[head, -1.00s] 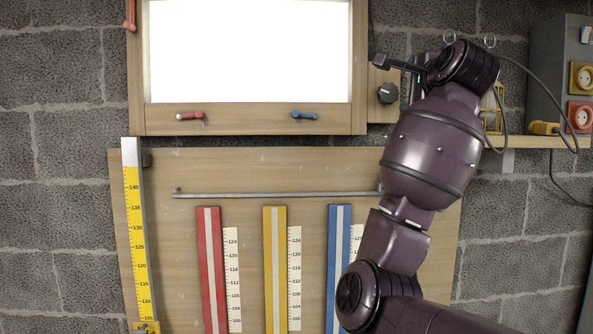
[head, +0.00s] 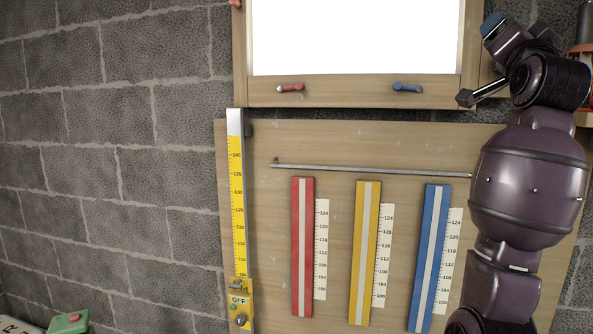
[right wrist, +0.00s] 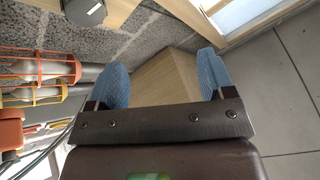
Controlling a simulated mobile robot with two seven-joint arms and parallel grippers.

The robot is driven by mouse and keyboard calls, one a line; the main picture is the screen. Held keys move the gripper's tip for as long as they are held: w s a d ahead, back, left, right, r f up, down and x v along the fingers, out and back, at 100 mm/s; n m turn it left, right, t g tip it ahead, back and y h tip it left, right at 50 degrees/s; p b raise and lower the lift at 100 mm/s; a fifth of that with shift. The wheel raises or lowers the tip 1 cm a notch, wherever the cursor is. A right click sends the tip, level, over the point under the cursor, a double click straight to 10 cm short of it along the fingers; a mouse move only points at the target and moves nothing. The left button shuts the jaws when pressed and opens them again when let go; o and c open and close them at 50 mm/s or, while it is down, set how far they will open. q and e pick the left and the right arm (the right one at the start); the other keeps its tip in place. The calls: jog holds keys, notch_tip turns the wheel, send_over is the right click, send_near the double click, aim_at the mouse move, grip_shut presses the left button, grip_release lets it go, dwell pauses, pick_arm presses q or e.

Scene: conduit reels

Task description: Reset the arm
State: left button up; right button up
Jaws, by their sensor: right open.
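My right arm rises along the right side of the head view. Its gripper (head: 490,26) is at the top right, beside the right edge of the bright window frame, with a blue fingertip showing. In the right wrist view the right gripper (right wrist: 162,82) has its two blue finger pads wide apart with nothing between them. Behind the pads are a wooden surface and the grey wall. My left gripper is in neither view.
A wooden board (head: 340,145) carries red (head: 302,245), yellow (head: 364,250) and blue (head: 429,255) strips with scales. A yellow gauge (head: 238,200) stands at its left. The block wall at left is bare.

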jog(key=w+a+f+n+y, duration=0.25)
jog(key=f+n, duration=0.25)
jog(key=f, duration=0.7)
jog(key=w+a+f+n+y, duration=0.2)
jog(key=a+f+n+y, duration=0.15)
jog(key=f, duration=0.75)
jog(key=s+a+f+n+g+y, duration=0.1)
jog(key=s+f+n+g, duration=0.1)
jog(key=f, duration=0.9)
jog(key=s+a+f+n+g, duration=0.1)
jog(key=s+f+n, duration=0.1)
jog(key=f, duration=0.9)
jog(key=s+a+f+g, duration=0.1)
jog(key=s+f, duration=0.3)
jog(key=f, duration=0.3)
jog(key=s+f+g, duration=0.2)
jog(key=s+f, duration=0.2)
jog(key=f, duration=0.3)
jog(key=s+a+f+g, duration=0.1)
jog(key=s+f, duration=0.2)
jog(key=f, duration=0.3)
jog(key=s+d+f+m+g, duration=0.1)
jog(key=s+f+g, duration=0.3)
jog(key=s+f, duration=1.1)
jog(key=s, duration=0.3)
jog(key=shift+s+d+g, duration=0.25)
jog(key=shift+g, duration=0.05)
